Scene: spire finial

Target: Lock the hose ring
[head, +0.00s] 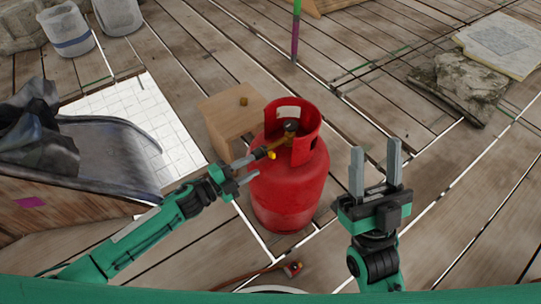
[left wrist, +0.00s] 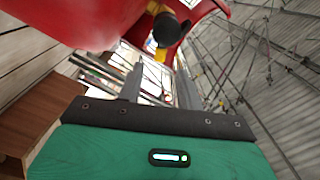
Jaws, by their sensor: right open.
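A red gas cylinder (head: 290,190) stands upright on the plank floor, with a brass valve (head: 287,142) inside its collar. A brass outlet with a dark end points left from the valve, and a small yellow part (head: 271,155) hangs by it. The dark end (left wrist: 166,26) and yellow part (left wrist: 160,54) show in the left wrist view. My left gripper (head: 251,168) is open beside this outlet, with nothing visibly held. I cannot tell which part is the hose ring. My right gripper (head: 376,148) is open and empty, right of the cylinder, fingers pointing up.
A wooden box (head: 230,118) with a small brass piece (head: 244,101) stands behind the cylinder. An orange hose end (head: 292,268) lies on the floor in front. A dark barrow-like tray (head: 110,150) is at left. Stone slabs (head: 458,85) lie at far right.

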